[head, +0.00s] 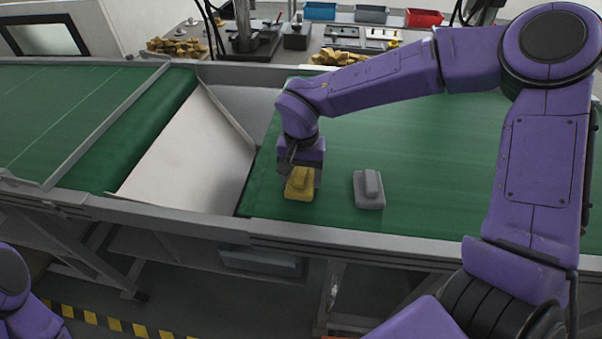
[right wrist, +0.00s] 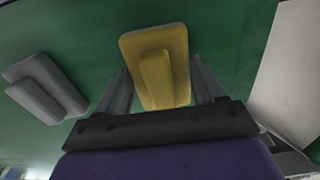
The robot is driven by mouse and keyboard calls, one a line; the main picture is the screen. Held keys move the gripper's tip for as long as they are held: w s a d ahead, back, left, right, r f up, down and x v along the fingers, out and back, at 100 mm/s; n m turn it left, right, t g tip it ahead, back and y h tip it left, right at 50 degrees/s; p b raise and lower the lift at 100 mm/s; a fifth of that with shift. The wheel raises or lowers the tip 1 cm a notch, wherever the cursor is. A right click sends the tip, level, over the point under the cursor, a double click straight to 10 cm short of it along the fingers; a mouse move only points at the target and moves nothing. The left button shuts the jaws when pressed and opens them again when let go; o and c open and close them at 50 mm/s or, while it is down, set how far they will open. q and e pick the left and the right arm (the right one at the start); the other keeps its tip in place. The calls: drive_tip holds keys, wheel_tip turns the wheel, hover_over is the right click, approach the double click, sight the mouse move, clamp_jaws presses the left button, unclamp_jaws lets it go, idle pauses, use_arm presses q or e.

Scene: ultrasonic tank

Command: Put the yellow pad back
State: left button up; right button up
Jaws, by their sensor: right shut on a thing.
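The yellow pad (head: 299,184) is on the green belt, near the belt's left end beside the pale sloped plate. My right gripper (head: 293,168) reaches down over it from above and is shut on its raised ridge. In the right wrist view the yellow pad (right wrist: 155,60) lies between the two fingers of my right gripper (right wrist: 155,90). I cannot tell whether the pad touches the belt or is just above it. My left gripper is not in view; only a part of my left arm shows at the lower left.
A grey pad (head: 369,189) of similar shape lies on the green belt (head: 420,150) to the right; it also shows in the right wrist view (right wrist: 45,88). The pale sloped plate (head: 195,150) is to the left. A bench with bins and yellow parts (head: 178,47) stands behind.

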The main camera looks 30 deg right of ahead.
sight(300, 172)
drive_tip(key=shift+w+a+f, duration=0.15)
drive_tip(key=shift+w, duration=0.1)
drive_tip(key=o, duration=1)
drive_tip(key=shift+s, duration=0.15)
wheel_tip(300, 172, up, 12)
